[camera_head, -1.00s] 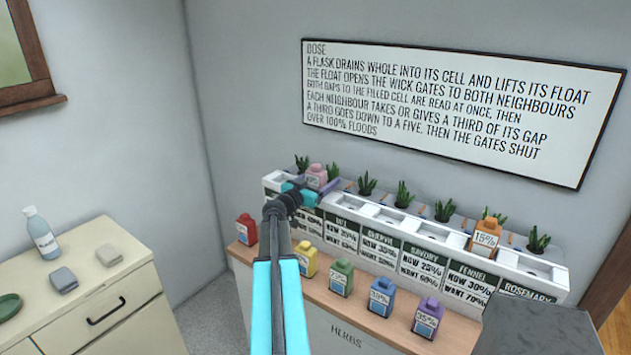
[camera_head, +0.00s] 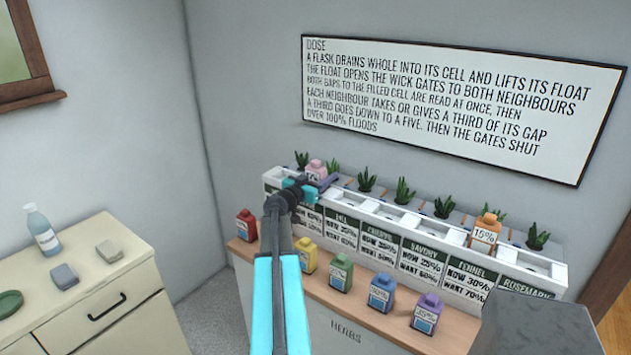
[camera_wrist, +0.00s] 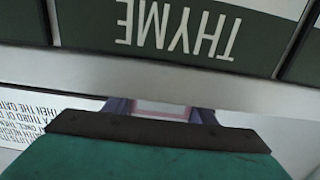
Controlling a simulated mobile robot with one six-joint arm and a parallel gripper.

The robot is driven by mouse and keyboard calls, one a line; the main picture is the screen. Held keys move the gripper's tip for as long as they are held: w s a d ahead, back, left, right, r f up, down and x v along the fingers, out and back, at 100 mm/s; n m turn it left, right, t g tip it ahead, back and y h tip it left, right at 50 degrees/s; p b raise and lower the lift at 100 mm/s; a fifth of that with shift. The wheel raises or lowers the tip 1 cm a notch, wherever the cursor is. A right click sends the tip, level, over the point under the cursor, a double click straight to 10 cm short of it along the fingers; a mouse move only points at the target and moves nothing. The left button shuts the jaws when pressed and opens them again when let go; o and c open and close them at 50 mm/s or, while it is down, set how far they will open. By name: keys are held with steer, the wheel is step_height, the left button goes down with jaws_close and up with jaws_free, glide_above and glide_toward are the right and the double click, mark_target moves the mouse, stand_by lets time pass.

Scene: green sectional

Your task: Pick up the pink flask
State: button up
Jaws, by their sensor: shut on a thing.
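The pink flask (camera_head: 316,170) is at the left part of the white planter row, in front of the small plants at the back. My gripper (camera_head: 318,182) is shut on it, and the fingers cover its lower part. I cannot tell whether the flask's base touches the planter. In the wrist view, a pale pink-edged patch of the flask (camera_wrist: 160,108) shows between the two purple fingers. The upside-down THYME label (camera_wrist: 175,35) is close to the camera there.
The white planter (camera_head: 410,219) has open cells and labelled fronts. An orange flask (camera_head: 485,232) stands at its right part. On the counter in front are red (camera_head: 246,226), yellow (camera_head: 307,256), green (camera_head: 340,273), blue (camera_head: 381,295) and purple (camera_head: 427,314) flasks. A cream cabinet (camera_head: 110,295) stands left.

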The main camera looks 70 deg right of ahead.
steer(key=shift+r, duration=0.1)
step_height(320, 180, up, 10)
steer(key=b, duration=0.3)
stand_by(0.7)
